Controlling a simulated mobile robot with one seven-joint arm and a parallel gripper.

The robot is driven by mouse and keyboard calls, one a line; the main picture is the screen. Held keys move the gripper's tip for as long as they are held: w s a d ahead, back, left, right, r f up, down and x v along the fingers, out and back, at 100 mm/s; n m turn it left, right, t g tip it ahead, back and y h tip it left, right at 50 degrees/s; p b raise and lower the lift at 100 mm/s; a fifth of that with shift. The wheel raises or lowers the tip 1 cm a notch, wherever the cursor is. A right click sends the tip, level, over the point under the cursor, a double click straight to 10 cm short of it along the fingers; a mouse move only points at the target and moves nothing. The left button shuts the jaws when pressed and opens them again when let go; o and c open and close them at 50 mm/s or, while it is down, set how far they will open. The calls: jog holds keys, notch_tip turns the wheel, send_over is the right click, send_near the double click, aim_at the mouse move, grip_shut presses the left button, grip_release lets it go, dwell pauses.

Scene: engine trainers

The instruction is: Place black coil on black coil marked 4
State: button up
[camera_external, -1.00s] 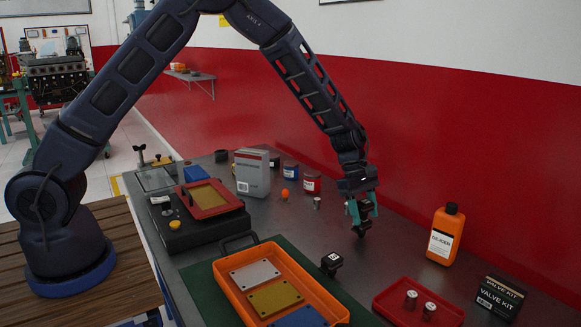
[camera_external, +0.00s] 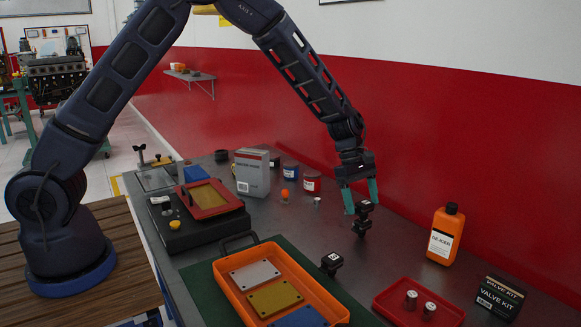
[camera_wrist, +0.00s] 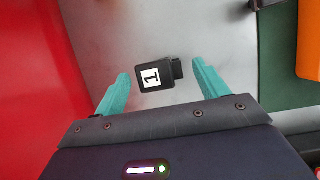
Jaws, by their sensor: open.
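A black coil (camera_external: 364,207) with a white label sits on top of another black coil (camera_external: 361,228) on the grey table. In the wrist view the upper coil (camera_wrist: 154,74) shows a label reading 1. The lower coil's mark cannot be read. My gripper (camera_external: 361,207) is open, its teal fingers spread on either side of the upper coil, apart from it. It also shows in the wrist view (camera_wrist: 160,83). Another black coil (camera_external: 331,263) with a white label stands nearer the camera, by the green mat; its number is too small to tell.
An orange tray (camera_external: 228,287) with plates lies on the green mat (camera_external: 200,283). A red tray (camera_external: 385,307), a valve kit box (camera_external: 499,297) and an orange bottle (camera_external: 446,235) stand to the right. The table around the stacked coils is clear.

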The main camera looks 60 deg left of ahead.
jog(key=s+a+r+m, duration=0.2)
jog(key=s+a+r, duration=0.2)
jog(key=r, duration=0.6)
jog(key=s+a+r+m, duration=0.2)
jog(key=s+a+r, duration=0.25)
jog(key=r, duration=0.45)
jog(key=s+a+r+m+t+y, duration=0.15)
jog(key=s+a+r+m, duration=0.35)
jog(key=s+r, duration=0.6)
jog(key=s+a+m+t+y, duration=0.1)
jog(key=s+a+m, duration=0.3)
jog(key=s, duration=0.9)
jog(key=s+a+m+t+y, duration=0.1)
jog(key=s+a+m, duration=0.3)
jog(key=s, duration=1)
jog(key=shift+s+m+t+y, duration=0.3)
jog(key=shift+m+t+y, duration=0.05)
jog(key=shift+m+y, duration=0.2)
